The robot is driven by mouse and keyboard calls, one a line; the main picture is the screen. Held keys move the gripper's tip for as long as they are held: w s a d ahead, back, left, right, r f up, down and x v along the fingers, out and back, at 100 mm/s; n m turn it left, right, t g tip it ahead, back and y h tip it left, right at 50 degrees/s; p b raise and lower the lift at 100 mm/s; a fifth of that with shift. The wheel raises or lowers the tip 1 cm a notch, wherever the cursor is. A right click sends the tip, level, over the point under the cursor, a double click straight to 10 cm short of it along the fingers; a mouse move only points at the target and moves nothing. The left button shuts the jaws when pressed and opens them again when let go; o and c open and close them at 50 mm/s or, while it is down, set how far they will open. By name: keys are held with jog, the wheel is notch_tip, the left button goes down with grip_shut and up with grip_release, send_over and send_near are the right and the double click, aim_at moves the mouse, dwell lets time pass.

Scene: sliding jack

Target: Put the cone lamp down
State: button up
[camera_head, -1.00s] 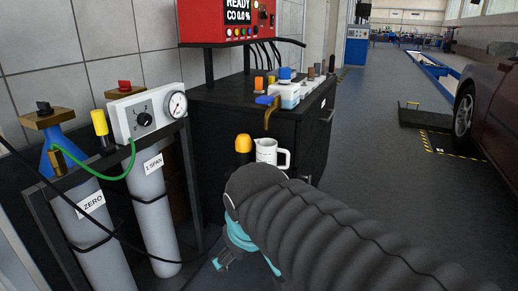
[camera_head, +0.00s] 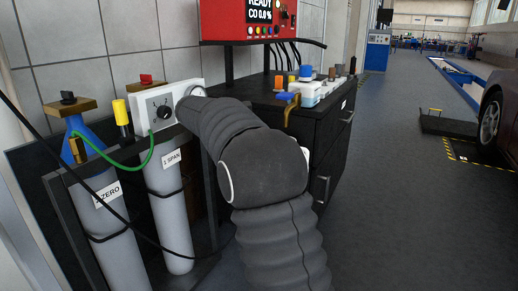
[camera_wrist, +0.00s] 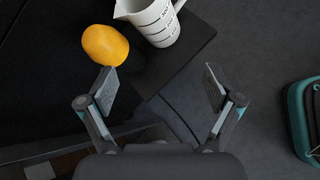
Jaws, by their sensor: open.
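A yellow-orange rounded top (camera_wrist: 105,45), likely that of the cone lamp, shows in the wrist view on a black surface near its edge, just left of a white jug. Its lower body cannot be made out. My gripper (camera_wrist: 160,82) is open, its two fingers wide apart with nothing between them. The left fingertip appears just below the yellow top in the picture; whether they touch cannot be told. In the head view my arm hides the gripper and the yellow top.
The white jug (camera_wrist: 155,20) stands close by the yellow top. In the head view, gas cylinders (camera_head: 168,205) stand left of the black cabinet (camera_head: 330,150), which bears several small items. A teal-edged object (camera_wrist: 303,115) is at the wrist view's right. The floor right of the cabinet is clear.

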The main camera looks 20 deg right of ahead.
jog(key=w+f+n+h, duration=0.1)
jog(key=w, duration=0.2)
jog(key=w+d+f+n+h, duration=0.1)
jog(key=w, duration=0.2)
jog(key=w+f+n+h, duration=0.1)
jog(key=w+f, duration=0.1)
jog(key=w, duration=0.1)
jog(key=shift+d+f+g+b, duration=0.1)
jog(key=shift+d+g+b, duration=0.2)
jog(key=shift+b, duration=0.05)
jog(key=shift+n, duration=0.3)
jog(key=shift+w+r+b+x, duration=0.1)
jog(key=shift+w+b+x, duration=0.1)
jog(key=shift+x, duration=1)
jog(key=shift+w+r+b+x, duration=0.1)
jog(key=shift+b+x, duration=0.1)
jog(key=shift+x, duration=1.05)
jog(key=shift+w+r+b+x, duration=0.1)
jog(key=shift+b+x, duration=0.1)
jog(key=shift+x, duration=1)
jog(key=shift+f, duration=0.1)
jog(key=c, duration=1.4)
jog(key=shift+c, duration=0.2)
